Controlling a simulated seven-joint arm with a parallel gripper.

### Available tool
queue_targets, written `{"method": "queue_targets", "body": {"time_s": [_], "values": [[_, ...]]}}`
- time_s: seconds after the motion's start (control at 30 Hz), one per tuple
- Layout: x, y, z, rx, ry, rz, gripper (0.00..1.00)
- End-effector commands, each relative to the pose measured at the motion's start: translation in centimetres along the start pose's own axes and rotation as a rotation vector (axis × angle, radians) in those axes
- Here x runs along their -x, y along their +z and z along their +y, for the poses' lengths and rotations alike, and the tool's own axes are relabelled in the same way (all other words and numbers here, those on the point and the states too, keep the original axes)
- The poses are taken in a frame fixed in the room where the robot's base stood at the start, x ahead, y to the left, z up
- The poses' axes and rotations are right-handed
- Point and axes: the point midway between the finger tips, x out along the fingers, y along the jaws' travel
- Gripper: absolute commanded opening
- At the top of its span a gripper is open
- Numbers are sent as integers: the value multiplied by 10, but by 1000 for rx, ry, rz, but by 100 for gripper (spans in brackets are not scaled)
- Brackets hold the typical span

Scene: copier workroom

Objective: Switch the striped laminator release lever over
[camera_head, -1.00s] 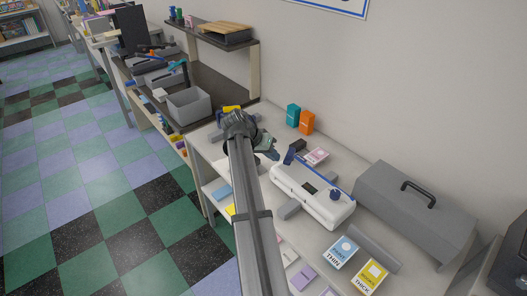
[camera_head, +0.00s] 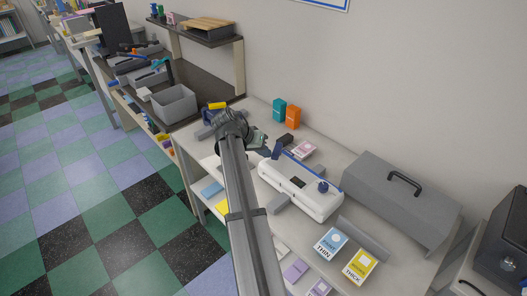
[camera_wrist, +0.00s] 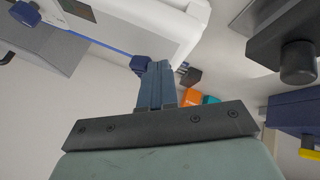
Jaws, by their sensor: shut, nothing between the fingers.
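The laminator (camera_head: 300,187) is a long white machine with a blue line along its top, lying on the light worktop. A dark blue lever (camera_head: 277,150) stands up at its far left end; I cannot make out stripes on it. A round blue knob (camera_head: 323,187) sits at its near right end. My gripper (camera_head: 265,148) is shut and empty, just left of the lever. In the wrist view my shut fingers (camera_wrist: 155,72) point at the laminator's end (camera_wrist: 170,30), and the lever (camera_wrist: 140,62) shows partly behind the fingertips. I cannot tell whether they touch.
A grey case with a black handle (camera_head: 400,195) stands right of the laminator. Teal (camera_head: 279,109) and orange (camera_head: 293,117) boxes stand by the wall. A small black block (camera_head: 287,140) and pink card (camera_head: 303,149) lie behind the lever. THIN (camera_head: 331,241) and THICK (camera_head: 360,266) packs lie in front.

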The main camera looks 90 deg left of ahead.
Motion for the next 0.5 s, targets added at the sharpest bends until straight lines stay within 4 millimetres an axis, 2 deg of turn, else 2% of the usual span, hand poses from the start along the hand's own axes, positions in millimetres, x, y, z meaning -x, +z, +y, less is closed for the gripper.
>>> {"method": "queue_targets", "body": {"time_s": [0.5], "values": [[-4,9,15,142,-75,75,0]]}}
